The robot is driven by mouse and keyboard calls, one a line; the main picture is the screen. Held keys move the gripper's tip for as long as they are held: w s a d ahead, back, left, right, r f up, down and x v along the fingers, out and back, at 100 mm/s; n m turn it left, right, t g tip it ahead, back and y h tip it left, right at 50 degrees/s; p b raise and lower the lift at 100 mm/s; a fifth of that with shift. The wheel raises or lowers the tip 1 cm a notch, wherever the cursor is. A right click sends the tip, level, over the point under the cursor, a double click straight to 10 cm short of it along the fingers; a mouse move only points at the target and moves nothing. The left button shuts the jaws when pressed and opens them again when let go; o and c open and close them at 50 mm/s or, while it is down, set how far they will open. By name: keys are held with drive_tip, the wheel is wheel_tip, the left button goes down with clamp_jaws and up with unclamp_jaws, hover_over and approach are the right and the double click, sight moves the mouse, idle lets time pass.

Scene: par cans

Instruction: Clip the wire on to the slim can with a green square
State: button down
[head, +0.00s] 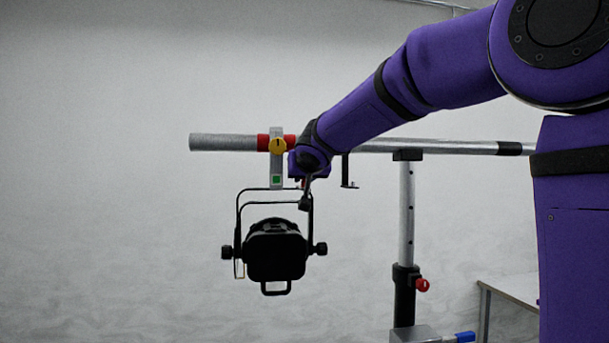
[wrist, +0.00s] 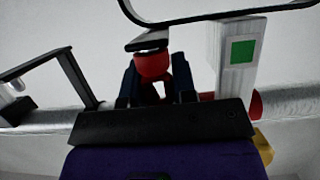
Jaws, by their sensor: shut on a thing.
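The can (head: 275,252) is black and hangs upright in its thin yoke under a grey clamp (head: 276,170) on the pipe. The clamp bears a green square, also plain at the right of the wrist view (wrist: 242,51). My gripper (head: 305,190) is just right of the clamp, below the pipe. In the wrist view its two dark fingers (wrist: 157,88) are shut on a small red piece (wrist: 152,66) with a black flat part above it. I cannot tell whether this is the wire's clip. No wire run is clear; my arm hides part of the pipe.
The grey pipe (head: 225,142) runs across on an upright stand (head: 405,210). A yellow knob marked 1 (head: 277,146) is on the clamp by a red band. A black bracket (head: 347,172) hangs to the right. A table (head: 510,288) stands low right; the left side is free.

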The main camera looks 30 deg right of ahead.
drive_tip(key=c, duration=0.8)
unclamp_jaws()
drive_tip(key=shift+c, duration=0.2)
drive_tip(key=v, duration=1)
drive_tip(key=shift+s, duration=0.4)
